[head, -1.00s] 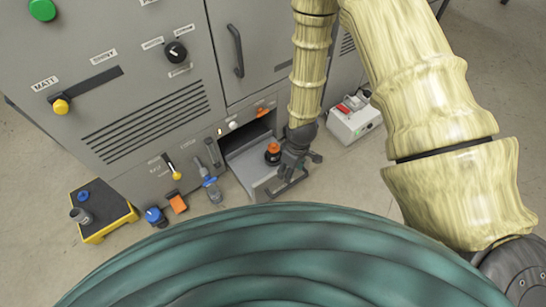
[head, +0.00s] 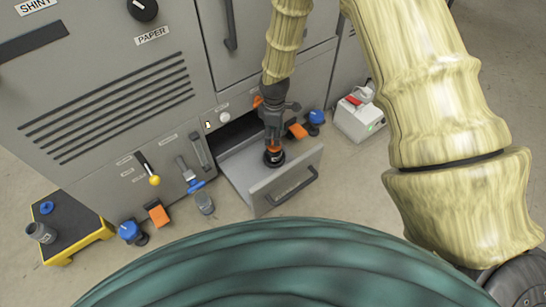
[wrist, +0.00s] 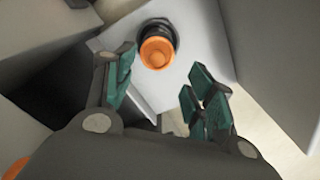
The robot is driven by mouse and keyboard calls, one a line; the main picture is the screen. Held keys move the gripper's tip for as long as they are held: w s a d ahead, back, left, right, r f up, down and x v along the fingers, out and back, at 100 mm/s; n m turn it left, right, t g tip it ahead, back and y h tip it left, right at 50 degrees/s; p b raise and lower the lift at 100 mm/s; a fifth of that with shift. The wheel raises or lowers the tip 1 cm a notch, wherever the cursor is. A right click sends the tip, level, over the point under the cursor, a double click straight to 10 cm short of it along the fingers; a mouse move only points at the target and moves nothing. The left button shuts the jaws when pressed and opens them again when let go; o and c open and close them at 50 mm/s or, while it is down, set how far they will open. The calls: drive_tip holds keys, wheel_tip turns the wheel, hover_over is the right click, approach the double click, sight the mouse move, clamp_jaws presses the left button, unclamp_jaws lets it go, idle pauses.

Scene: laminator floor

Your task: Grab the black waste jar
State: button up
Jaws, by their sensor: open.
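The black waste jar (head: 274,158) has an orange top and stands upright in the pulled-out grey drawer (head: 253,187) low on the machine. My gripper (head: 273,138) hangs above the jar and hides part of its top. In the wrist view the jar's orange top (wrist: 158,50) shows just beyond my open fingers (wrist: 160,82), which have teal pads. The jar lies ahead of the fingertips, nearer the left finger. Nothing is held between the fingers. Whether a finger touches the jar cannot be told.
The drawer's front wall and handle (head: 292,187) stand near my gripper, the machine front (head: 110,110) behind it. A white box (head: 361,120) with a red switch sits right.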

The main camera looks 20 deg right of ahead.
sight(274, 149)
drive_tip(key=shift+w+f, duration=0.2)
drive_tip(key=shift+f, duration=0.25)
wheel_tip(274, 149, down, 4)
drive_tip(key=shift+d+f+b, duration=0.1)
drive_tip(key=shift+d+b, duration=0.05)
drive_tip(key=shift+b, duration=1.1)
drive_tip(key=shift+f+b, duration=1.6)
drive_tip(key=shift+f, duration=1.55)
drive_tip(key=shift+r, duration=0.1)
drive_tip(key=c, duration=0.9)
